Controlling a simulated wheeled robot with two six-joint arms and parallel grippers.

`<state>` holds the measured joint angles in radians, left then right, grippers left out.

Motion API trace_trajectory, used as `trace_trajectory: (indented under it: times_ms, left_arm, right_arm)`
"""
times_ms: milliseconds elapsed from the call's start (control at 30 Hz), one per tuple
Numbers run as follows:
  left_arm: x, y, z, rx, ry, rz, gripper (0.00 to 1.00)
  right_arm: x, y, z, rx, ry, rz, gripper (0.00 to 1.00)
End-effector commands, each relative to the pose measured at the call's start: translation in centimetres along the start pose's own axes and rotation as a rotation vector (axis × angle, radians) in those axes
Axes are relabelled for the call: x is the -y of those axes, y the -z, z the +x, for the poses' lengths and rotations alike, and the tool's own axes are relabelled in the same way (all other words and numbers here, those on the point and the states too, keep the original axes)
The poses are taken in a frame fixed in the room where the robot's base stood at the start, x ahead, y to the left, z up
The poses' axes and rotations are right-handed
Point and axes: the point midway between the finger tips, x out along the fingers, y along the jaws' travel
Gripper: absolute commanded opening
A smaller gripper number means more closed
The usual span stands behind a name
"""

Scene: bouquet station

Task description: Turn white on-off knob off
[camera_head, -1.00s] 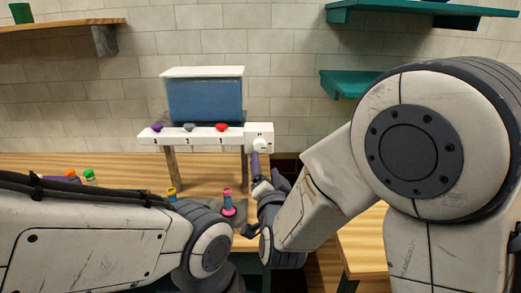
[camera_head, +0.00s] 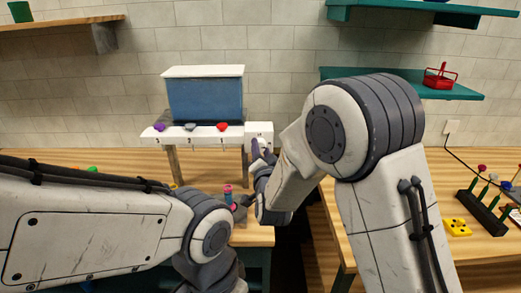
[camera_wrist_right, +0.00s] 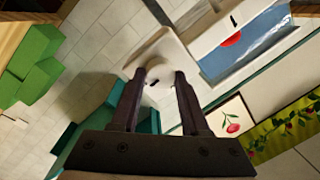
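The white on-off knob (camera_wrist_right: 163,72) is on a white square plate at the right end of the dispenser's front rail. In the head view my right gripper (camera_head: 257,147) is up at that plate (camera_head: 267,131) and partly covers it. In the right wrist view the two dark fingertips of my right gripper (camera_wrist_right: 160,75) stand either side of the knob. A dark mark shows on the knob between them. I cannot tell if the fingers press on it. My left arm crosses the lower left, and its gripper is not in view.
The dispenser has a blue tank (camera_head: 205,101) and purple, grey and red knobs (camera_head: 222,126) on its rail. A pink-and-blue item (camera_head: 228,195) stands below. At right are a black rack (camera_head: 483,213), a yellow block (camera_head: 457,227) and a shelf with a red basket (camera_head: 440,77).

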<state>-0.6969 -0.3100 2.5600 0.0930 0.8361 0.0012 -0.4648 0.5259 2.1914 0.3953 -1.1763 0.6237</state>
Motion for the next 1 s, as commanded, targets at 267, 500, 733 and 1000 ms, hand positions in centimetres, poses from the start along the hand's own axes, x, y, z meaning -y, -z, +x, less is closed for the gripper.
trace_trajectory:
  times_ms: [267, 500, 733, 1000]
  left_arm:
    - [0.0, 0.0, 0.1, 0.000, 0.000, 0.000, 0.00]
    - [0.0, 0.0, 0.6, 0.000, 0.000, 0.000, 0.00]
    - [0.1, -0.1, 1.5, 0.000, 0.000, 0.001, 0.00]
    - [0.1, -0.1, 2.1, 0.000, 0.000, 0.001, 0.00]
  right_arm:
    - [0.1, -0.1, 0.0, 0.001, 0.000, -0.005, 0.00]
    - [0.0, -0.1, 0.0, 0.006, -0.004, -0.072, 0.00]
    - [0.0, -0.1, -0.1, 0.017, -0.015, -0.233, 0.00]
    - [0.2, 0.0, 0.0, 0.035, -0.033, -0.485, 0.00]
